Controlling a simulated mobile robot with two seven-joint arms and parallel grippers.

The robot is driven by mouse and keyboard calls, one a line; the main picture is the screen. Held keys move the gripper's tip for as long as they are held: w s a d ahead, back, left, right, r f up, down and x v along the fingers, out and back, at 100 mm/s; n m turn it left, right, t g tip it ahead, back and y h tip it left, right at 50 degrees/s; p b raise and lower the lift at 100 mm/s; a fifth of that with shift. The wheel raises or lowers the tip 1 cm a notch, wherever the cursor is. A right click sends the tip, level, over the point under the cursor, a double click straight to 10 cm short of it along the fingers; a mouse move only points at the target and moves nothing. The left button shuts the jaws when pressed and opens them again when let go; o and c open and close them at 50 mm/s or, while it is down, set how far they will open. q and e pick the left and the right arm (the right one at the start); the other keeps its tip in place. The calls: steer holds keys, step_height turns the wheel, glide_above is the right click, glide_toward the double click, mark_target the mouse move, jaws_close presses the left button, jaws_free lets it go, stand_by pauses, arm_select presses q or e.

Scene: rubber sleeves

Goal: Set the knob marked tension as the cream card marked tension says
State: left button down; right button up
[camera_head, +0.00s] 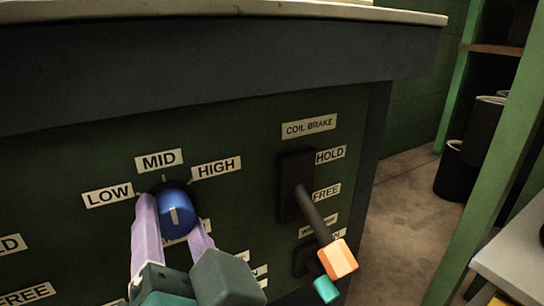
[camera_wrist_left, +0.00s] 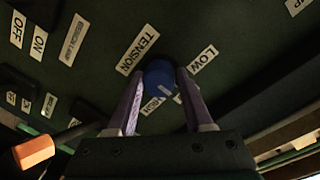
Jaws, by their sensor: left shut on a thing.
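The blue tension knob (camera_head: 177,211) is on the dark green panel under the labels LOW (camera_head: 108,195), MID (camera_head: 159,160) and HIGH (camera_head: 216,168). Its white line is nearly upright, its upper end leaning slightly left, roughly toward MID. My left gripper (camera_head: 170,210) is shut on the knob, one pale purple finger on each side. In the left wrist view, the blue knob (camera_wrist_left: 159,79) sits between the fingertips, beside the TENSION label (camera_wrist_left: 138,50). The head view mostly hides that label behind the gripper. The cream card and my right gripper are not in view.
Right of the knob, the coil brake lever with an orange end (camera_head: 337,259) sticks out near HOLD and FREE. A teal-ended control (camera_head: 326,289) is below it. The bench top (camera_head: 230,22) overhangs the panel. Floor (camera_head: 400,200) shows at the right, with a dark bin (camera_head: 453,175).

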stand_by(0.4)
arm_select(q)
steer(key=shift+c, duration=1.5)
jaws_free()
steer(key=p+v, duration=0.1)
steer(key=v, duration=0.9)
